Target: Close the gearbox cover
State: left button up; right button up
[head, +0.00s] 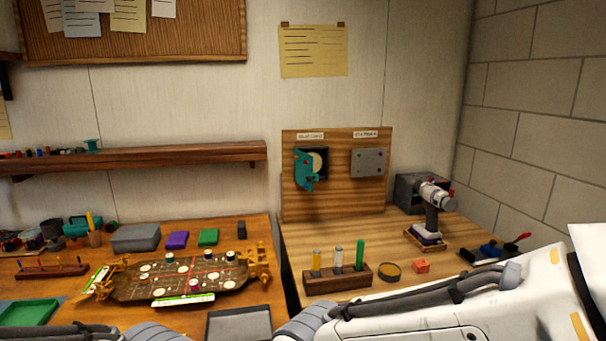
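A wooden board (335,204) stands upright against the wall, on the right-hand bench. On its left half is a teal gearbox cover (304,174), which looks swung open to the left. Beside it shows a dark housing with a round tan face (316,162). A grey plate (369,163) with small coloured dots is mounted on the board's right half. Labels above both are too blurred to read surely. My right arm crosses the lower right, well below and in front of the board; its gripper is out of view. My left gripper is out of view too.
A test-tube-like rack (338,281) with several upright cylinders stands before the board. A cordless drill (434,208) stands at the right. A brown chassis (180,279) lies on the left bench, near a grey tray (239,325). A dark gap separates the benches.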

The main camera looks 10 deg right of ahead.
aim_at(304, 173)
jog(key=k, duration=0.6)
jog(key=u, duration=0.7)
jog(key=i, duration=1.55)
jog(key=z, duration=0.1)
